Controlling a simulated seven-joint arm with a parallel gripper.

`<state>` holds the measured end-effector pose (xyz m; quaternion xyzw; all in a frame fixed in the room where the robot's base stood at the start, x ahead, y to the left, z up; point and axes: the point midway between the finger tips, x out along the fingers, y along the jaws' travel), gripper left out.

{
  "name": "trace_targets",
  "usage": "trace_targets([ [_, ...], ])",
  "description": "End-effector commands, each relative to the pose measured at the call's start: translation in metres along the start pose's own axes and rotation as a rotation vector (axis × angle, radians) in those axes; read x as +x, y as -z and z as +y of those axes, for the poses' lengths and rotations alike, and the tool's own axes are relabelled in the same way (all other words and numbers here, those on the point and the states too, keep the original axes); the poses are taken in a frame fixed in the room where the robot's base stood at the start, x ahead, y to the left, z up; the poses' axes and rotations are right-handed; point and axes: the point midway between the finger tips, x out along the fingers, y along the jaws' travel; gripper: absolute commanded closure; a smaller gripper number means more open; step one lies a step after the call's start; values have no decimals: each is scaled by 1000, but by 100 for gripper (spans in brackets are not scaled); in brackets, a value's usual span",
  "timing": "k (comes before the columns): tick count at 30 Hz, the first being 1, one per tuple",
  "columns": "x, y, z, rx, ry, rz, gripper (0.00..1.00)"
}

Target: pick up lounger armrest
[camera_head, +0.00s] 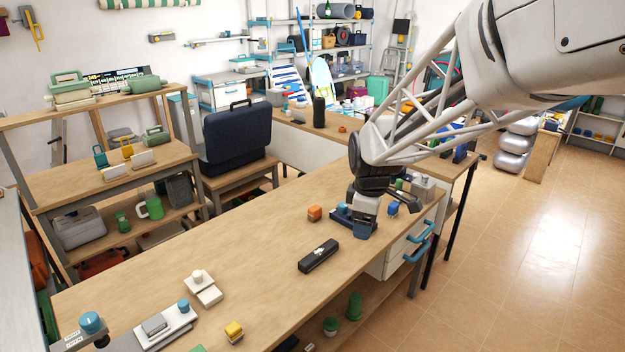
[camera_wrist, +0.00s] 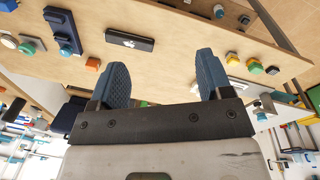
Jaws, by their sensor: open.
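A long black bar (camera_head: 318,256) with a small white mark lies flat on the wooden bench; it may be the lounger armrest, though I cannot confirm this by its look. It also shows in the wrist view (camera_wrist: 130,39), beyond the fingertips and a little left of the gap. My gripper (camera_head: 357,226) is to the right of and behind the bar in the head view, apart from it. In the wrist view my gripper (camera_wrist: 160,75) has its two blue fingers wide apart with nothing between them.
An orange block (camera_head: 314,213) and a dark blue piece (camera_head: 340,213) are near my gripper. A white block with a round knob (camera_head: 203,287), a yellow-topped block (camera_head: 233,331) and a blue-knobbed device (camera_head: 91,323) are at the near left.

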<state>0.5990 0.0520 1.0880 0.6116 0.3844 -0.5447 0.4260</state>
Motion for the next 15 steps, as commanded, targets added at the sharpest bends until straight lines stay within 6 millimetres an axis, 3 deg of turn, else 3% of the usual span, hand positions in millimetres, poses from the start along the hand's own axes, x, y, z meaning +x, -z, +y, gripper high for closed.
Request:
trace_targets([
  [15,99,74,83,-541,56,-5,28],
])
